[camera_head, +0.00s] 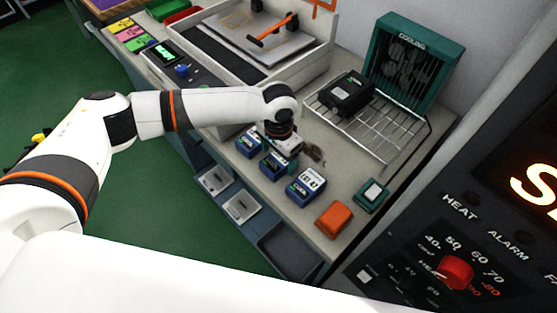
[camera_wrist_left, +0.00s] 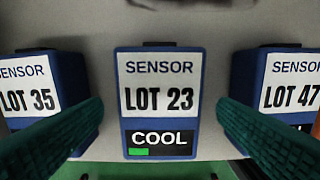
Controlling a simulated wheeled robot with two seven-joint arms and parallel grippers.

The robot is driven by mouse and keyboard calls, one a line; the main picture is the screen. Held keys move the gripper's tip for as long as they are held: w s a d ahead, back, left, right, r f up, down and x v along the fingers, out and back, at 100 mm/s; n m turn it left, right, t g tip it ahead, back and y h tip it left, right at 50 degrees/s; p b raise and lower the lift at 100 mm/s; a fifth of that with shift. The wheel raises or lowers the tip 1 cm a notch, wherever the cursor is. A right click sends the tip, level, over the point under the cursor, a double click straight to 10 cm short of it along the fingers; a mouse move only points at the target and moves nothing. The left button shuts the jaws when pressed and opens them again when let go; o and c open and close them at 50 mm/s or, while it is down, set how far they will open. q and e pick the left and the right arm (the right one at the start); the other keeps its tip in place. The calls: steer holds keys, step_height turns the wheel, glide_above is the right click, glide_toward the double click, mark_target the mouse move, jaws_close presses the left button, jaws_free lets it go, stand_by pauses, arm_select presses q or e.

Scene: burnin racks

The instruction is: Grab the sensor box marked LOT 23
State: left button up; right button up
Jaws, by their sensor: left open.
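The sensor box marked LOT 23 (camera_wrist_left: 160,95) is blue with a white label and a COOL panel with a small green bar. It sits centred in the left wrist view, between my left gripper's two green fingers (camera_wrist_left: 160,125). The fingers are apart, with nothing held. In the head view the box (camera_head: 274,165) is the middle one of a row of blue boxes, and my left gripper (camera_head: 287,152) is over its far side, partly covering it. My right gripper is not in view.
The LOT 35 box (camera_wrist_left: 28,90) and LOT 47 box (camera_wrist_left: 287,90) flank it closely. An orange box (camera_head: 333,219) and a green box (camera_head: 371,195) stand farther along the counter. A wire rack (camera_head: 385,125) with a black device (camera_head: 346,94) stands behind, before the COOLING unit (camera_head: 415,60).

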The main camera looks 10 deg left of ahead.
arm_select(q)
steer(key=shift+f, duration=1.1)
steer(key=c, duration=1.2)
steer(key=shift+o, duration=0.2)
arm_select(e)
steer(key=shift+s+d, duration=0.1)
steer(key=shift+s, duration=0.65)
